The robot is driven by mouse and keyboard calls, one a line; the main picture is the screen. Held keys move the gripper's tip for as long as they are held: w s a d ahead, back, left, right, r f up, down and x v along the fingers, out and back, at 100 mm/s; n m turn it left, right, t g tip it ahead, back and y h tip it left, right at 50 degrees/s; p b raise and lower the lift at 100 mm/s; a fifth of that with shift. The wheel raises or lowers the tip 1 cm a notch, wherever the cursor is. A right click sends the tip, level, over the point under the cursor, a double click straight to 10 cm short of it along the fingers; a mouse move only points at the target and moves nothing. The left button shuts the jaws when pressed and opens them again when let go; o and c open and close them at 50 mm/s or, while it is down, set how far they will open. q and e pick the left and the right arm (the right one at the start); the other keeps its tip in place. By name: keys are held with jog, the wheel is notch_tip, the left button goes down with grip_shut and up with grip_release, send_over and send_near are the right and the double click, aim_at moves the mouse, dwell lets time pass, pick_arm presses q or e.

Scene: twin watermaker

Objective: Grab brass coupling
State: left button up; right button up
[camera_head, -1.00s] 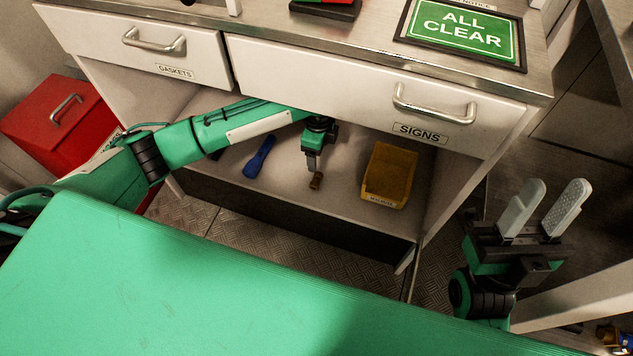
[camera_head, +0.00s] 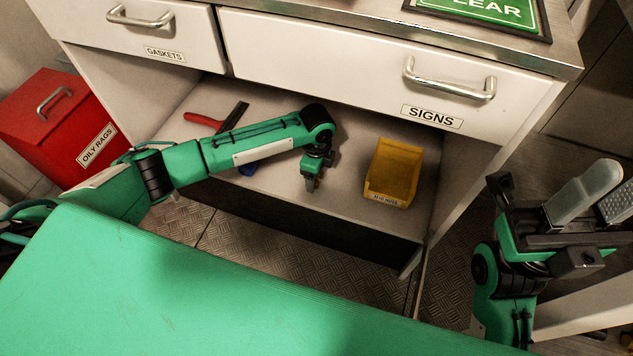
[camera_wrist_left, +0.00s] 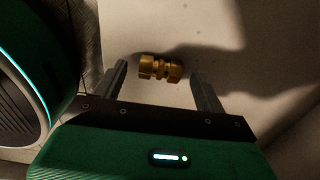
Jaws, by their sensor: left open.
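The brass coupling (camera_wrist_left: 160,69) lies on the pale shelf in the left wrist view. It sits crosswise in the gap between my left fingertips, with space showing at each end. My left gripper (camera_head: 312,183) is open and points down over the lower shelf in the head view. There its fingers hide most or all of the coupling. My right gripper (camera_head: 606,200) is at the right edge of the head view, well away from the shelf, with its fingers apart and nothing seen between them.
A yellow bin (camera_head: 392,172) stands on the shelf (camera_head: 345,200) right of my left gripper. A red-handled tool (camera_head: 204,120) and a partly hidden blue tool (camera_head: 248,168) lie to its left. The SIGNS drawer (camera_head: 370,85) overhangs the shelf. A red OILY RAGS box (camera_head: 60,120) stands at left.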

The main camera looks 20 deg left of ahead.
pick_arm(q)
jog(key=shift+f, duration=0.4)
jog(key=shift+c, duration=0.2)
jog(key=c, duration=1.1)
jog(key=shift+o, duration=0.2)
jog(key=shift+r, duration=0.1)
